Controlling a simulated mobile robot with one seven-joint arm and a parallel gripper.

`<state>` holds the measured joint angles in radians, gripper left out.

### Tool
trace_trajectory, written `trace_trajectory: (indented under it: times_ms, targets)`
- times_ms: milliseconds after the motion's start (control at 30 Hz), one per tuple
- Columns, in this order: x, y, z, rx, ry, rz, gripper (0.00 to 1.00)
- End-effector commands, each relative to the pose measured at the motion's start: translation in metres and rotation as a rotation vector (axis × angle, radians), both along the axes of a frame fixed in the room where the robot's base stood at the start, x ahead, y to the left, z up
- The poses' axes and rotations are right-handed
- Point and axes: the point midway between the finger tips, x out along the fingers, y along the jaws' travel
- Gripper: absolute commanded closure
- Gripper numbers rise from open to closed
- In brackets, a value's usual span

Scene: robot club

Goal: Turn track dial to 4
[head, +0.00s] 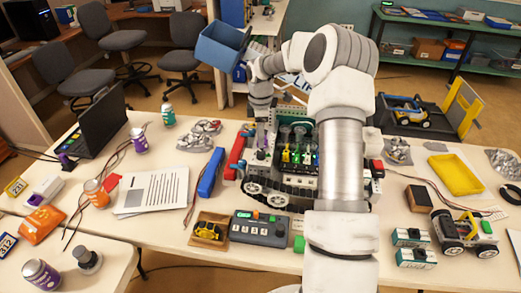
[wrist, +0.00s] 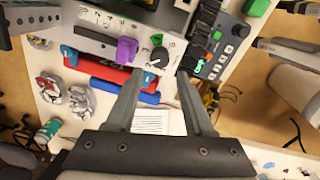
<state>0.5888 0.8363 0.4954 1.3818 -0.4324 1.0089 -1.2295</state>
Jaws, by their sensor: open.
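A dark round dial (wrist: 157,60) with small printed marks around it sits on the grey panel (wrist: 100,45) of the tracked machine in the wrist view. I take it for the track dial; its numbers and setting are too small to read. My gripper (wrist: 166,76) is open, its two fingers apart just below the dial in the picture. The dial is not between the fingertips, and I cannot tell if either finger touches the panel. In the head view the tracked machine (head: 285,187) stands mid-table, partly hidden by my arm; the dial cannot be made out there.
A purple knob-like part (wrist: 125,50) stands up left of the dial. Red (wrist: 95,68) and blue (wrist: 110,88) bars lie alongside the machine. A grey control box (head: 261,228) is in front of it. A laptop (head: 95,118) and white paper (head: 158,190) are farther left.

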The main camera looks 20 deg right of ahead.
Motion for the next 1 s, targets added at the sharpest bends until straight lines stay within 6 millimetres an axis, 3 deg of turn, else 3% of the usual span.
trace_trajectory:
  times_ms: [100,300,500,767,1000]
  targets:
    - [0.0,0.0,-0.026,0.002,0.002,0.0,0.47]
    - [0.001,0.0,-0.055,0.001,0.002,-0.001,0.47]
    - [0.001,0.0,-0.067,-0.001,0.0,0.0,0.47]
    - [0.001,-0.001,-0.068,-0.001,-0.001,0.0,0.47]
    - [0.002,0.0,-0.068,0.0,-0.001,0.0,0.9]
